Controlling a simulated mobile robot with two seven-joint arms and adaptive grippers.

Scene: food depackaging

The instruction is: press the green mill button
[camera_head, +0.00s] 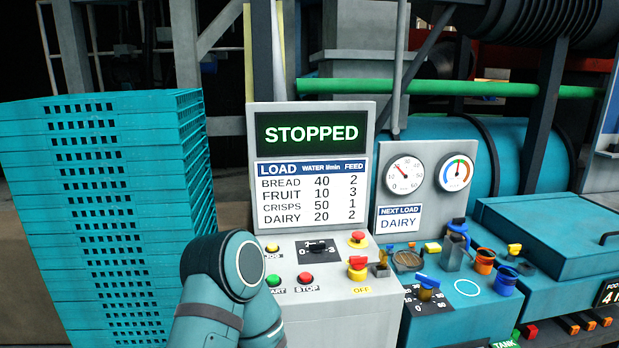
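The green button (273,281) is on the lower left of the grey control panel (335,315). Its label is partly covered by my arm and ends in "ART". The red stop button (305,278) is just right of it. A teal and white link of my arm rises from the bottom, close to the left side of the green button in the picture. I cannot tell whether they touch. Neither gripper shows.
The panel also has a yellow button (272,249), a dark selector (317,247) marked 0 to 3, and a red-topped button (357,237). Stacked teal crates (115,200) stand left. Gauges (405,174) and a teal machine top with several knobs are right.

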